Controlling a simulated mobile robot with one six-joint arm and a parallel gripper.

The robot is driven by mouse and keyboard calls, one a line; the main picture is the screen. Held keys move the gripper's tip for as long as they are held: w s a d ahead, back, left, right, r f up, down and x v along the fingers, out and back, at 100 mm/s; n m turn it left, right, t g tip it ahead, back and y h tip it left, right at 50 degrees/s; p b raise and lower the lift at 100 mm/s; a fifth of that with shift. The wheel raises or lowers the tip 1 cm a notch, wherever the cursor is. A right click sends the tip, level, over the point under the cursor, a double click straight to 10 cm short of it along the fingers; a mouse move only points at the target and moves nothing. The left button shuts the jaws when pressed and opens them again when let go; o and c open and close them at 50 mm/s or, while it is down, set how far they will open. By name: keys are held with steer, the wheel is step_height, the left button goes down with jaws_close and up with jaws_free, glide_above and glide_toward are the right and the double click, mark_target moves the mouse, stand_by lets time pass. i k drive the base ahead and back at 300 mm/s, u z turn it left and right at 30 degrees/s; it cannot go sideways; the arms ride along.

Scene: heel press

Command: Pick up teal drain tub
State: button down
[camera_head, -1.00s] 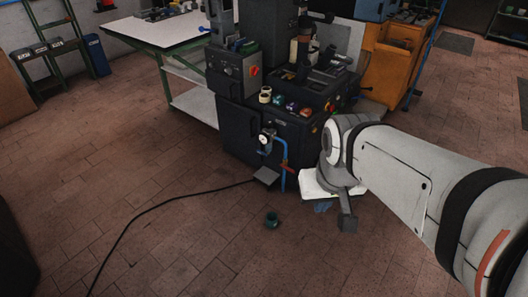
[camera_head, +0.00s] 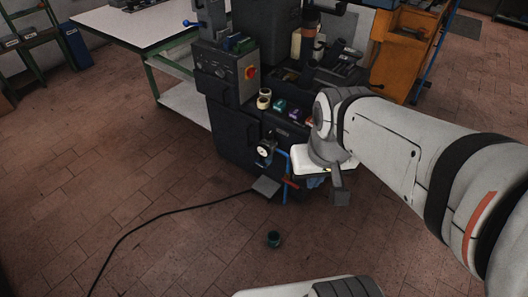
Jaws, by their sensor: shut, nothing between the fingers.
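The gripper is shut and empty. Its fingertips are too small to make out in detail.
The dark heel press (camera_head: 235,135) stands behind the tub, with a gauge (camera_head: 264,150) and blue and red pipework at its front. A grey pedal (camera_head: 267,186) with a black cable (camera_head: 160,216) lies on the floor. A white-topped table (camera_head: 135,22) stands behind.

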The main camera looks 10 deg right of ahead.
mark_target(273, 236)
steer(key=u, duration=0.05)
steer(key=k, duration=0.95)
steer(key=z, duration=0.35)
steer(key=i, duration=1.45)
steer(key=u, duration=0.65)
steer(key=k, duration=0.75)
steer(key=u, duration=0.1)
steer(key=i, duration=0.9)
steer(key=z, duration=0.1)
